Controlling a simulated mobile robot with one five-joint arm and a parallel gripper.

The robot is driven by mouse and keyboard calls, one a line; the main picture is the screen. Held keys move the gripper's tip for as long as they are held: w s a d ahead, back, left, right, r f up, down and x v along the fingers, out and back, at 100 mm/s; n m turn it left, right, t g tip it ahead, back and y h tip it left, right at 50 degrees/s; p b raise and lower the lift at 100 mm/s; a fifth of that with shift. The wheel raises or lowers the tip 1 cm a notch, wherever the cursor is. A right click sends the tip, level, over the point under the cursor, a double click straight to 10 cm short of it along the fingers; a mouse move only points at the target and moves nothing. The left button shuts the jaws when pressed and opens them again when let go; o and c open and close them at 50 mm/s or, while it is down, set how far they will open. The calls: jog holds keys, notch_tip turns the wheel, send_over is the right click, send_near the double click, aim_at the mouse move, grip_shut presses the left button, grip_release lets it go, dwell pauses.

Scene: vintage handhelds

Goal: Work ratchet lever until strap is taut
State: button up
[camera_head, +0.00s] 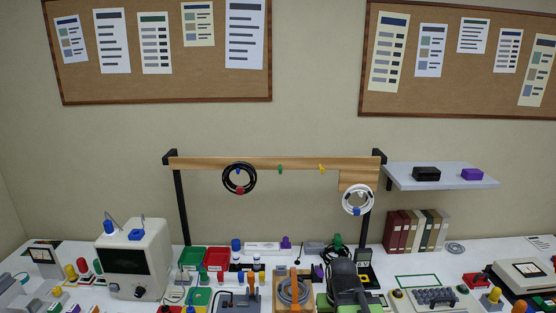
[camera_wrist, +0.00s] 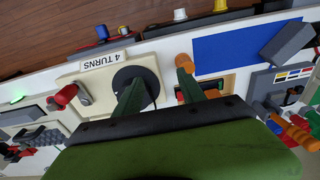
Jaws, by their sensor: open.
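My gripper (camera_wrist: 160,88) shows in the wrist view as two green fingers spread apart, with nothing between their tips. In the head view, a wooden holder (camera_head: 279,302) carries a grey coil (camera_head: 287,293) and an upright orange piece (camera_head: 295,290). I cannot tell whether these are the strap and ratchet lever. My arm hides part of the bench beside them.
The bench is crowded with devices. A cream machine (camera_head: 135,258) stands left, and a keyed device (camera_head: 435,298) lies right. A wooden rail (camera_head: 290,164) on black posts spans the back, with a black cable coil (camera_head: 239,178) hanging from it. The space above the bench is mostly open.

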jog(key=shift+s+g, duration=0.5)
jog(key=shift+s, duration=0.7)
jog(key=shift+w, duration=0.45)
jog(key=shift+c, duration=0.6)
jog(key=w+r+t, duration=0.2)
jog(key=w+t, duration=0.1)
jog(key=w, duration=0.7)
jog(key=w+r+t+p, duration=0.1)
jog(key=w+r+t, duration=0.2)
jog(key=w, duration=0.8)
jog(key=shift+t, duration=0.3)
jog(key=shift+d+f, duration=0.1)
jog(key=shift+f, duration=0.1)
